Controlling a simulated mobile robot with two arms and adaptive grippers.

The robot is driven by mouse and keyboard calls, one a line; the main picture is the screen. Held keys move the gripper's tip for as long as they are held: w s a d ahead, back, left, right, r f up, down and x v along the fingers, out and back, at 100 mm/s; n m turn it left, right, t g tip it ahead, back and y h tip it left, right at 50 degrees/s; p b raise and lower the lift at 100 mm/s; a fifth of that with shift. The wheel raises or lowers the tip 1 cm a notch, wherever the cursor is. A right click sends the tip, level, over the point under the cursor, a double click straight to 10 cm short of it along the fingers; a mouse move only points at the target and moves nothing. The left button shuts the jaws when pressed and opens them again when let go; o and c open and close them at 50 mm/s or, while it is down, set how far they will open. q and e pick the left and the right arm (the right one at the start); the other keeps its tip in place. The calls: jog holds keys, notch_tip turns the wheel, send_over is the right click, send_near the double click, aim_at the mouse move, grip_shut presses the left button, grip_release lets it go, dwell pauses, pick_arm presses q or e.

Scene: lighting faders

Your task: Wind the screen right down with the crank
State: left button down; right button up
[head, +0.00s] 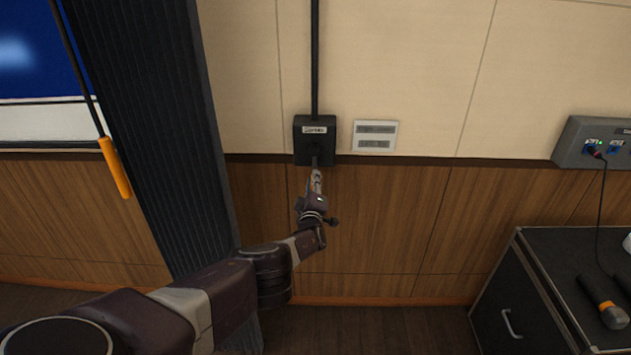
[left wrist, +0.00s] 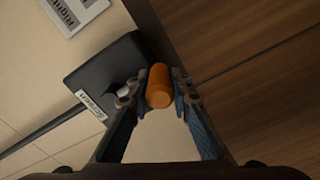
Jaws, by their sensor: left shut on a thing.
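The crank's black box (head: 315,130) with a white label is fixed to the wall, and a dark vertical tube runs up from it. In the left wrist view the box (left wrist: 100,75) shows with its "SCREEN" label, and the crank's orange handle (left wrist: 158,88) stands between my fingers. My left gripper (head: 316,180) is at the box's lower edge; in the left wrist view its two fingers (left wrist: 159,90) are shut on the orange handle. The screen (head: 42,60), blue with a white lower border, shows partly at the upper left. My right gripper is not in view.
A dark pleated curtain (head: 160,120) hangs left of the box. A rod with an orange grip (head: 115,167) hangs before the screen. A vented wall plate (head: 375,136) is right of the box. A black case (head: 545,290) with a microphone (head: 604,302) stands at the lower right.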

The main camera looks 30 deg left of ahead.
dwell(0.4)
pick_arm(q)
jog(key=c, duration=1.8)
grip_release()
jog(key=shift+o, duration=0.2)
